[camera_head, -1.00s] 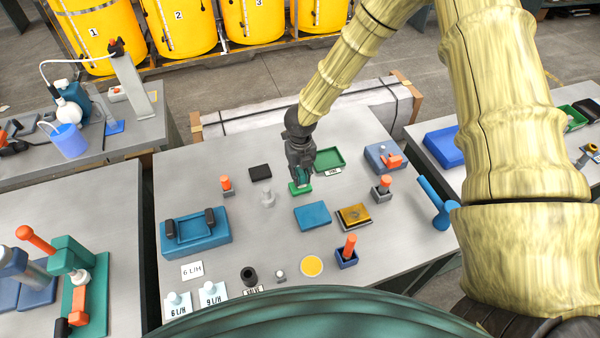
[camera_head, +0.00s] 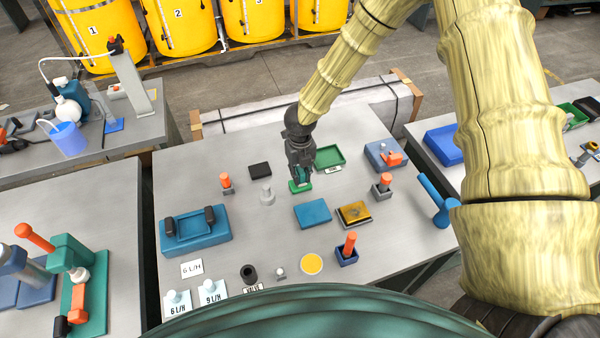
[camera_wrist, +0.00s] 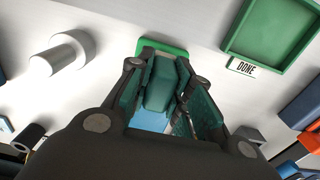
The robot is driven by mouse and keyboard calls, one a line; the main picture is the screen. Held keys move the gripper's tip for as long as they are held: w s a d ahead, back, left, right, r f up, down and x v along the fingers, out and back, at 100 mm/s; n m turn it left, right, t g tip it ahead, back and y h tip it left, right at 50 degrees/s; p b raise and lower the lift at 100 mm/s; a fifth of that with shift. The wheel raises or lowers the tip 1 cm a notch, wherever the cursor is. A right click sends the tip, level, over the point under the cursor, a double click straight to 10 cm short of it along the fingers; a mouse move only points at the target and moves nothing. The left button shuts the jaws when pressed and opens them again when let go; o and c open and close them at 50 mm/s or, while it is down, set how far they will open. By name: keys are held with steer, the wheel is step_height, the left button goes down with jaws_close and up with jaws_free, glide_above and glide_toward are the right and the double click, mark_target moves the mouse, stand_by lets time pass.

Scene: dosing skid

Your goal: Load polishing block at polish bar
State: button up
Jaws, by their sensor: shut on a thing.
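My gripper (camera_head: 301,177) points down over the middle of the grey table and is shut on a green block (camera_head: 300,187). In the wrist view the block (camera_wrist: 158,82) shows as a dark teal-green body between the finger pads, with a brighter green edge beyond the fingertips. I cannot tell whether its underside touches the table. A gold-topped block on a dark base (camera_head: 354,214) lies to the front right, beside a flat blue pad (camera_head: 312,214). I cannot tell for sure which thing is the polish bar.
A green tray (camera_head: 329,158) labelled DONE lies just behind and right. A grey peg (camera_head: 267,196) and orange-handled tool (camera_head: 227,185) stand to the left. A blue fixture (camera_head: 195,232) stands front left, a yellow disc (camera_head: 312,264) in front.

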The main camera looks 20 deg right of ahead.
mark_target(300, 169)
steer(key=shift+f, duration=0.5)
stand_by(1.4)
steer(key=shift+r, duration=0.1)
steer(key=shift+r+p, duration=2.45)
steer(key=shift+r, duration=1.05)
steer(key=shift+a+f, duration=0.1)
